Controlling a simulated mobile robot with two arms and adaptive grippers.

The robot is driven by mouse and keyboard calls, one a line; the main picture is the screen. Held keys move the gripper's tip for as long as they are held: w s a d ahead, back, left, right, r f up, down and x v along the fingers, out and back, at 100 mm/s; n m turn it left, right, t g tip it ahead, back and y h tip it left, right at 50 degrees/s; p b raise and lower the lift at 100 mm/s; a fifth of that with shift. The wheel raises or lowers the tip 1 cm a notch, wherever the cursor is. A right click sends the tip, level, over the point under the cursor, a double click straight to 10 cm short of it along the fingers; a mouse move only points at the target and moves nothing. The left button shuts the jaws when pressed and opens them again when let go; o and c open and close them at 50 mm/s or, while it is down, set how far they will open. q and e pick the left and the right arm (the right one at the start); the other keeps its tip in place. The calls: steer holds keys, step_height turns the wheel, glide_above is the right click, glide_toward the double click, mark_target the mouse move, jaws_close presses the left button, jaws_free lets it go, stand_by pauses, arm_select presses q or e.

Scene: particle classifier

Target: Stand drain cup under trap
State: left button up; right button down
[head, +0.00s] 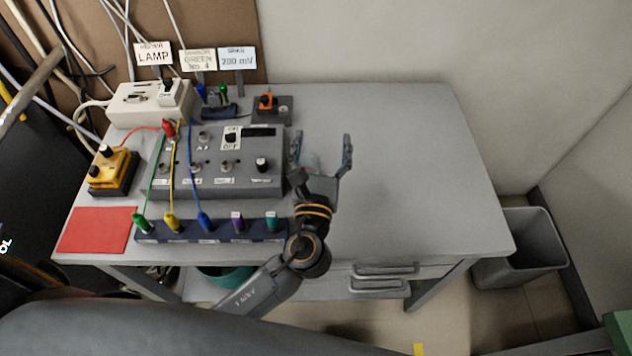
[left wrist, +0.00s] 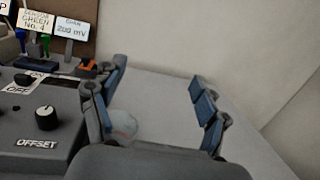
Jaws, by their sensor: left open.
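My left gripper (head: 322,150) is open over the grey table, just right of the grey control box. It also shows open in the left wrist view (left wrist: 160,76). A pale, see-through round thing, perhaps the drain cup (left wrist: 124,123), is low beside the left finger in that view, partly hidden by the gripper. It is too faint in the head view to tell its shape, and I cannot tell whether a finger touches it. I cannot make out a trap in either view. My right gripper is not in view.
The grey control box (head: 215,178) with knobs and cables fills the table's left half, with a socket strip (head: 220,228) in front. A small box with an orange knob (head: 268,104) stands behind. The table's right side (head: 430,170) is clear. A grey bin (head: 520,250) stands right.

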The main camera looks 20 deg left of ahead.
arm_select(q)
step_height(320, 180, down, 3)
steer(key=s+a+n+g+y, duration=0.1)
steer(key=s+a+n+y, duration=0.1)
steer(key=a, duration=0.1)
steer(key=b, duration=0.2)
glide_toward(306, 156)
steer(key=x, duration=0.3)
steer(key=shift+w+r, duration=0.25)
steer(key=shift+w+f, duration=0.15)
steer(key=shift+w, duration=0.05)
steer(key=p+x, duration=0.1)
steer(key=x, duration=0.6)
steer(key=shift+a+f, duration=0.1)
steer(key=c, duration=1.1)
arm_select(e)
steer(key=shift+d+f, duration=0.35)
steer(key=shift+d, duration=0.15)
arm_select(q)
steer(key=shift+c, duration=0.6)
